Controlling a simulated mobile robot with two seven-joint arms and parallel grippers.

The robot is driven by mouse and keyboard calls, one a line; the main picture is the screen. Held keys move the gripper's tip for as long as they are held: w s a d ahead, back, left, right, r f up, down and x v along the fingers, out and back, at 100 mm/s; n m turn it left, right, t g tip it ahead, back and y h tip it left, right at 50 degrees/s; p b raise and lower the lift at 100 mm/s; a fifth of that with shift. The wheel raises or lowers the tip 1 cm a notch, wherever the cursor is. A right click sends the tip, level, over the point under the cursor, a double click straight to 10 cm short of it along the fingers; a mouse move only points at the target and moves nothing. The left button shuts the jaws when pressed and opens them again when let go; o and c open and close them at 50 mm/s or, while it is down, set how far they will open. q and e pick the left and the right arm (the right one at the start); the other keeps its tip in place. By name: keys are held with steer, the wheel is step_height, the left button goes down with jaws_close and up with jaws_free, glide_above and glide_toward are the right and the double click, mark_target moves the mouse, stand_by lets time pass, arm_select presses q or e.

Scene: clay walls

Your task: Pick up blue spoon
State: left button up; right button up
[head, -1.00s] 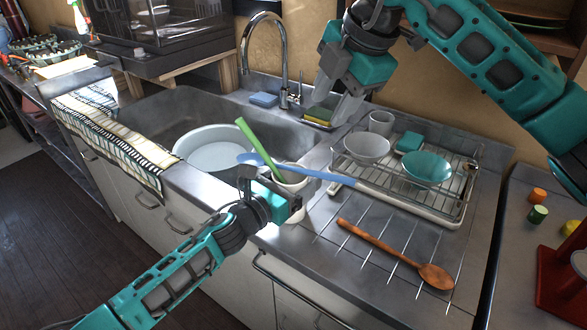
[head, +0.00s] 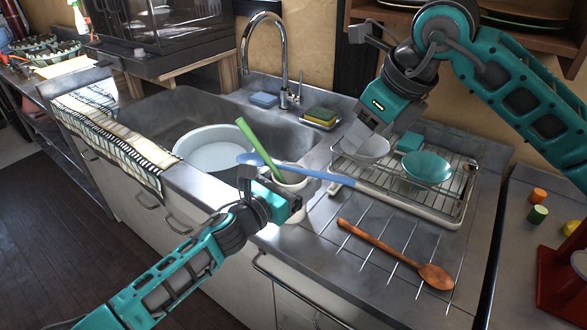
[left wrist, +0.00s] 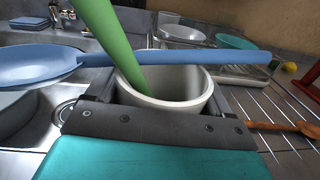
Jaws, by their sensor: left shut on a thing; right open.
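The blue spoon (head: 315,174) lies roughly level over the white cup (head: 291,184), its bowl toward the sink and its handle over the drainboard. The left wrist view shows the spoon (left wrist: 205,57) passing behind the green utensil (left wrist: 115,42), which leans in the cup (left wrist: 165,103). Whether the spoon touches the rim is unclear. My left gripper (head: 287,203) is shut on the white cup, with a finger on each side in the wrist view. My right gripper (head: 356,148) is open and empty, above and behind the spoon's handle end, apart from it.
A dish rack (head: 440,208) with a white bowl (head: 372,148) and a teal bowl (head: 428,168) stands right of the spoon. A wooden spoon (head: 400,258) lies on the drainboard. The sink holds a white basin (head: 212,152). The tall faucet (head: 283,50) stands behind.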

mark_target(336, 176)
steer(key=w+f+n, duration=0.1)
steer(key=f, duration=0.3)
steer(key=w+a+f+n, duration=0.1)
steer(key=f+n, duration=0.1)
steer(key=f, duration=0.1)
steer(key=w+a+f+n, duration=0.1)
steer(key=f, duration=0.3)
steer(key=shift+w+a+f, duration=0.15)
steer(key=shift+w+f, duration=0.15)
steer(key=shift+w, duration=0.05)
steer(key=shift+c, duration=0.3)
jaws_close()
